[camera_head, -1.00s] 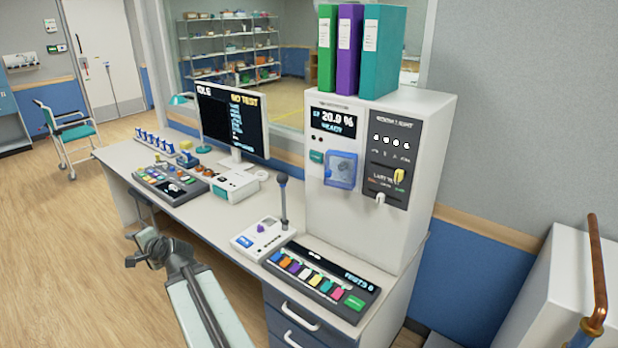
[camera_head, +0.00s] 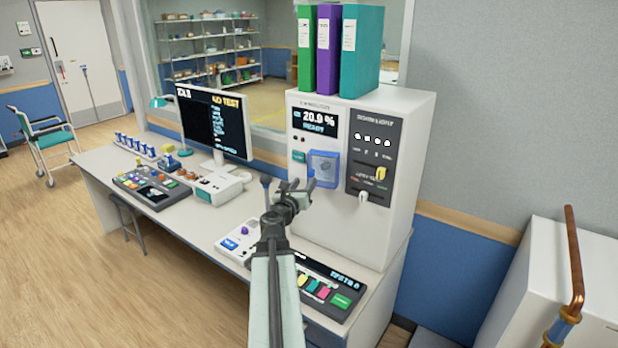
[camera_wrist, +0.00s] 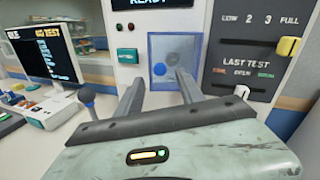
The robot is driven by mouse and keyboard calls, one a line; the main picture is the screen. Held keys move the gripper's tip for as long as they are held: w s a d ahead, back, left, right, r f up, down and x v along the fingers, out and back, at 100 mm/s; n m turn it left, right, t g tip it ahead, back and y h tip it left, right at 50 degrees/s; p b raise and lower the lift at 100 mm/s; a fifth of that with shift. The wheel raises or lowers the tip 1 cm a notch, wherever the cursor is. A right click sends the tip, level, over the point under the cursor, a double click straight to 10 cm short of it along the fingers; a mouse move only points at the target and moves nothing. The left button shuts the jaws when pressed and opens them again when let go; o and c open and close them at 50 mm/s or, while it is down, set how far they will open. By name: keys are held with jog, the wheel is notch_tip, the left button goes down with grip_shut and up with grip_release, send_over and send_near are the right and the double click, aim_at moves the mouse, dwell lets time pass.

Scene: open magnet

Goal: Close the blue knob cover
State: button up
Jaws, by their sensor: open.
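The blue knob cover (camera_head: 323,168) is a see-through blue square panel on the front of the white cabinet (camera_head: 362,225), below the lit display. In the wrist view the blue cover (camera_wrist: 159,45) lies straight ahead, with a round grey knob showing through it and a blue round spot at its lower left. I cannot tell how far the cover stands out from the cabinet. My gripper (camera_head: 298,187) is open and empty, in front of and just below the cover. In the wrist view its fingertips (camera_wrist: 158,79) overlap the cover's lower part; contact is not clear.
Right of the cover is a dark panel (camera_head: 371,150) with a yellow switch and a white lever. A desk stick (camera_head: 265,184) stands close left of my gripper. A key panel (camera_head: 325,290) lies below my arm. Binders (camera_head: 361,52) stand on the cabinet; a monitor (camera_head: 215,122) is left.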

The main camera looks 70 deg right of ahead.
aim_at(310, 174)
jog(key=d, duration=0.5)
jog(key=shift+w+d, duration=0.1)
jog(key=shift+d, duration=0.15)
grip_shut()
dwell(1.0)
